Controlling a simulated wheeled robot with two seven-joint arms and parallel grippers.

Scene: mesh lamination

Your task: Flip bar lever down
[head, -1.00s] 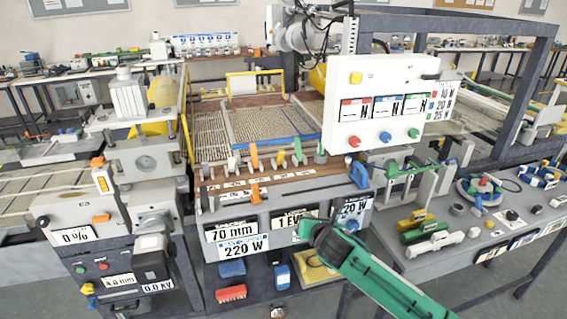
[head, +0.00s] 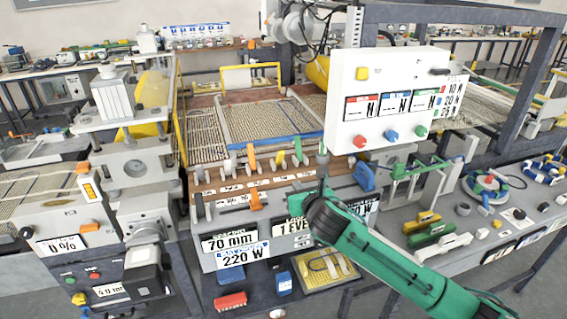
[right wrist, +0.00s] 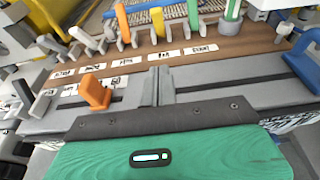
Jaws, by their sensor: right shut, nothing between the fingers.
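A row of levers stands along the back of the brown panel (head: 235,183). In the right wrist view an orange lever (right wrist: 123,24), a yellow lever (right wrist: 157,22) and a green lever (right wrist: 193,14) stand upright. The label reading BAR (right wrist: 164,56) lies on the panel just below the yellow lever. The yellow lever also shows in the head view (head: 281,160). My right gripper (head: 322,184) is shut and empty, in front of the panel and short of the levers; its narrow fingers (right wrist: 158,72) point toward the BAR label. My left gripper is not in view.
An orange slider handle (head: 256,200) is left of my right gripper and a blue handle (head: 363,176) right of it. A white control box (head: 385,100) hangs above on the right. Blue bar (head: 285,138) runs behind the levers.

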